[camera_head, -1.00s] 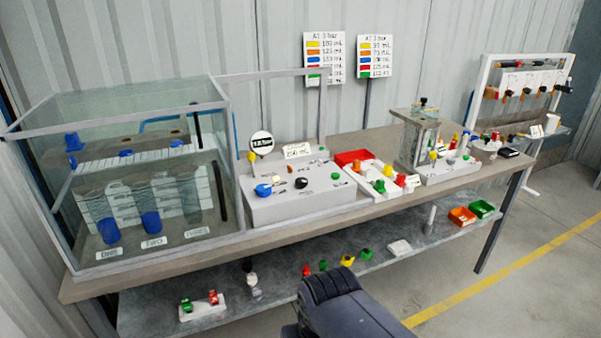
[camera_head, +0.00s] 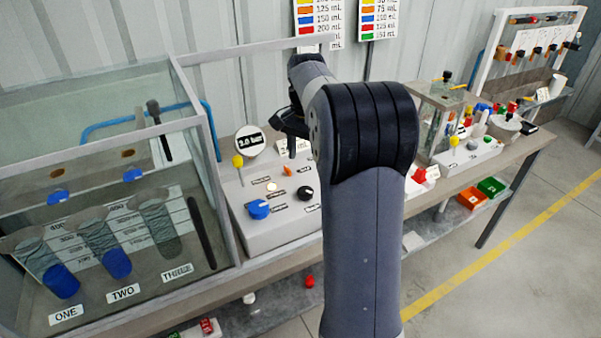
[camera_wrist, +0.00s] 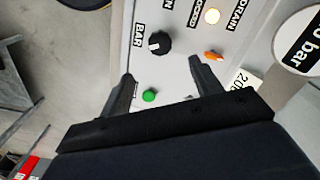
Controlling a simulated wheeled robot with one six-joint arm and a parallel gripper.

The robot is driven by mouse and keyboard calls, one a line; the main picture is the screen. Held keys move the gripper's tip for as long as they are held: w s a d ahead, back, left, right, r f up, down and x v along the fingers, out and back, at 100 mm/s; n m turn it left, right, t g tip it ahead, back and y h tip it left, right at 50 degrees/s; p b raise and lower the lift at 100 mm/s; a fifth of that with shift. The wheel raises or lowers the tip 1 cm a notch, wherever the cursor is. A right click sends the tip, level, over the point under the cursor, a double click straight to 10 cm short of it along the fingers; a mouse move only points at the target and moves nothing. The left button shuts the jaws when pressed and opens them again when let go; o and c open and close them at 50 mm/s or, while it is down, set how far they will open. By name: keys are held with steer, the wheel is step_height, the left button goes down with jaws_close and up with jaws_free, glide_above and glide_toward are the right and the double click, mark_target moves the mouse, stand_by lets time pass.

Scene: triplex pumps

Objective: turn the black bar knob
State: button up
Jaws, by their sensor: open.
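The black bar knob (camera_head: 305,192) sits on the grey control box (camera_head: 280,233), partly beside my arm in the head view. In the wrist view the black bar knob (camera_wrist: 160,43) is round with a white pointer mark, next to the printed word BAR. My gripper (camera_wrist: 160,69) is open and empty, its two fingers spread to either side below the knob in the picture and apart from it. In the head view my gripper (camera_head: 291,125) hangs above the back of the box, mostly hidden by my arm.
The box also bears a blue knob (camera_head: 259,208), a yellow knob (camera_head: 238,162), an orange lever (camera_wrist: 213,55), a lit lamp (camera_wrist: 212,15) and a green button (camera_wrist: 149,95). A round bar display (camera_head: 248,141) stands behind. A glass tank (camera_head: 182,230) is at left.

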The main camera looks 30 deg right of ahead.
mark_target(305, 190)
step_height(305, 190, down, 11)
steer(key=shift+r, duration=0.15)
stand_by(0.4)
steer(key=c, duration=1)
steer(key=shift+p, duration=0.3)
